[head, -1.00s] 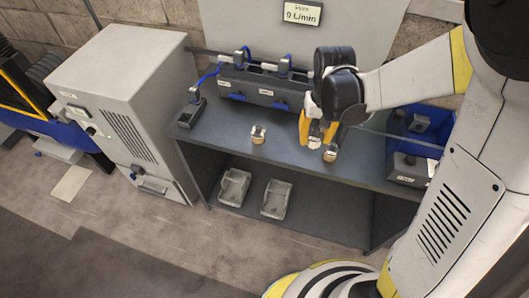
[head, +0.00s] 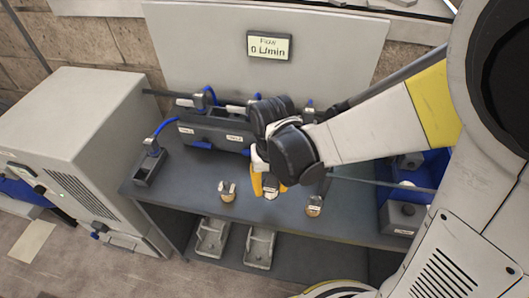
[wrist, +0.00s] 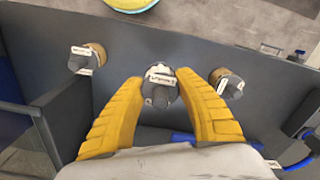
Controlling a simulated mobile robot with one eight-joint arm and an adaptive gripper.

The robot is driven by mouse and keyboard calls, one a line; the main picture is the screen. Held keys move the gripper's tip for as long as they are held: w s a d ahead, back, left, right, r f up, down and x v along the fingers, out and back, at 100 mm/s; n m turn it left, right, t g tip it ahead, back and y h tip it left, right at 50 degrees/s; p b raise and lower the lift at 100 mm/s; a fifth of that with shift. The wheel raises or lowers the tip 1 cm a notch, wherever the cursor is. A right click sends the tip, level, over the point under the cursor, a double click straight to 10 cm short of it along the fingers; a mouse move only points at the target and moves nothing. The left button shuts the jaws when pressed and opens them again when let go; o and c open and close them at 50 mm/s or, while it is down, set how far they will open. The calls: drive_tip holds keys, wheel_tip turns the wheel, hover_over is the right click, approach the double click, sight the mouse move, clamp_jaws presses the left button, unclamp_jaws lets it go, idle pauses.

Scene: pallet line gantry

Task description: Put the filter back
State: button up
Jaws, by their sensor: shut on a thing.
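My gripper (head: 270,190) is shut on a small grey filter with a white label. In the wrist view the held filter (wrist: 158,92) sits between the yellow fingers (wrist: 157,85). I cannot tell whether it touches the bench. Two similar pieces with tan bases stand on the bench, one on each side of my gripper: one at the left (head: 227,192) and one at the right (head: 314,206). A dark manifold block (head: 215,130) with labels, blue hoses and grey connectors stands behind; my wrist hides its right part.
A display (head: 269,46) on the back panel reads 0 L/min. A small dark holder with a blue hose (head: 150,168) is at the bench's left end. A blue bin (head: 440,170) is at the right. Two grey trays (head: 212,238) are on the lower shelf. The bench front is mostly clear.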

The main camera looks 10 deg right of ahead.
sight(270, 203)
drive_tip(key=shift+f+b, duration=1.1)
drive_tip(key=shift+f, duration=1.65)
drive_tip(key=shift+f, duration=0.1)
drive_tip(key=o, duration=1.3)
drive_tip(key=shift+c, duration=0.2)
wheel_tip(270, 203, up, 12)
drive_tip(key=p, duration=0.5)
drive_tip(key=s+d+r+t, duration=0.3)
drive_tip(key=d+r+t, duration=0.4)
drive_tip(key=d+r, duration=0.4)
drive_tip(key=shift+s+d+r+m, duration=0.25)
drive_tip(key=shift+s+r+m, duration=0.05)
drive_tip(key=shift+s+r, duration=0.15)
